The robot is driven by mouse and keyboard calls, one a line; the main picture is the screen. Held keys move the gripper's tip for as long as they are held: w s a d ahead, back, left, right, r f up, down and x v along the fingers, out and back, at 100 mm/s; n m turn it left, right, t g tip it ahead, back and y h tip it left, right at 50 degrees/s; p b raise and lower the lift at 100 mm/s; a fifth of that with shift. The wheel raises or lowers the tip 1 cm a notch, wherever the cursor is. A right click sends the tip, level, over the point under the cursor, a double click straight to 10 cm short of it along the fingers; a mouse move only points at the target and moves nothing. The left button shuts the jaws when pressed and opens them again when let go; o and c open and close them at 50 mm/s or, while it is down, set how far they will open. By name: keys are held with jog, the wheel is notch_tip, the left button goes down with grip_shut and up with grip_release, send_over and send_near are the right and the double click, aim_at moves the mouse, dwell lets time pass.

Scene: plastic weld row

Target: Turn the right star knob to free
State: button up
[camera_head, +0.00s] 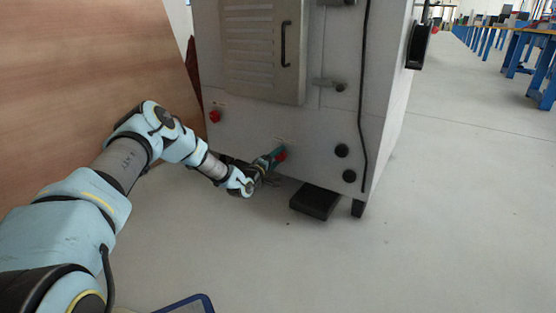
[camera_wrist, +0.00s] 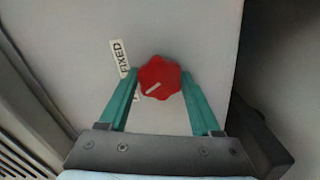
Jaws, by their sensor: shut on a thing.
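The right star knob (camera_head: 281,155) is red and sits low on the front of the grey machine cabinet (camera_head: 320,150). In the wrist view the knob (camera_wrist: 162,72) is lobed, with a white pointer line on its lower left part. My gripper (camera_head: 271,159) reaches it from the left, and its green fingers are shut on the knob's two sides. The white label FIXED (camera_wrist: 122,58) is readable left of the knob. A second label (camera_wrist: 137,97) is mostly hidden behind the left finger; its word cannot be read. The pointer slants toward that second label.
Another red knob (camera_head: 214,116) is on the cabinet to the left. Two black round knobs (camera_head: 342,150) and a hanging black cable (camera_head: 363,100) are to the right. A black pedal-like box (camera_head: 315,201) lies on the floor below. A brown panel (camera_head: 80,80) stands left.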

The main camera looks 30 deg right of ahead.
jog(key=n+b, duration=0.2)
jog(key=n, duration=0.3)
jog(key=shift+n, duration=0.3)
dwell(0.5)
jog(key=o, duration=1.4)
jog(key=shift+c, duration=0.2)
jog(key=p+v, duration=0.5)
jog(key=v, duration=0.5)
jog(key=shift+s+a, duration=0.2)
jog(key=shift+a, duration=0.15)
jog(key=shift+r, duration=0.1)
